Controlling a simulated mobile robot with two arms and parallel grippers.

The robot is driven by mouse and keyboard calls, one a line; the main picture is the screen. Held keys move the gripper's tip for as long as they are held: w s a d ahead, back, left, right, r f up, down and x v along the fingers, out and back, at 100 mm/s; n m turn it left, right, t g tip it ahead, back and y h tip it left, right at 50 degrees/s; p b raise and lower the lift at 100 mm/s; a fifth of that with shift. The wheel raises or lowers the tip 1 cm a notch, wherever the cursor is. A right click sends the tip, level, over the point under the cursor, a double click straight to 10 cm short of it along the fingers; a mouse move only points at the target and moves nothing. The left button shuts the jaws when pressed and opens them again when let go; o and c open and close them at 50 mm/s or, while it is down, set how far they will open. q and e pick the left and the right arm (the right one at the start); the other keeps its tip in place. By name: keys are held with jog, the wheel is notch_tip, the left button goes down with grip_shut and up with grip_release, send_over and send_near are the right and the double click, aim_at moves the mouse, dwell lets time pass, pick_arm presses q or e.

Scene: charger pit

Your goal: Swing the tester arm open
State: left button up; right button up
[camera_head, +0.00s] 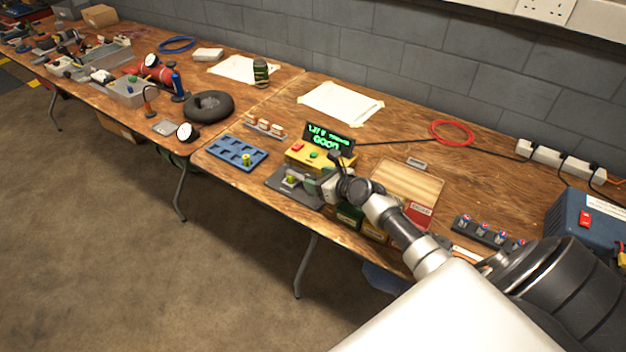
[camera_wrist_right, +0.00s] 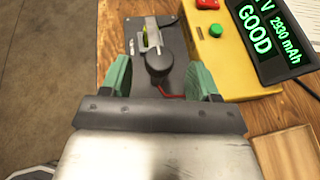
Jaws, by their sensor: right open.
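The battery tester is a yellow box (camera_wrist_right: 225,50) with a red and a green button. Its display (camera_head: 328,138) reads GOOD in green, with 2930 mAh in the wrist view. A dark base plate (camera_head: 290,192) lies beside the box. In the head view the gripper (camera_head: 322,186) partly hides the plate. My left gripper is out of view.
A blue tray (camera_head: 237,153) with one yellow-green cell stands left of the tester. A wooden board (camera_head: 408,183) and small bins (camera_head: 349,217) are close to my right arm. A black cable runs from the tester toward the power strip (camera_head: 560,160).

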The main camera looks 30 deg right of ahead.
jog(key=shift+x, duration=1.3)
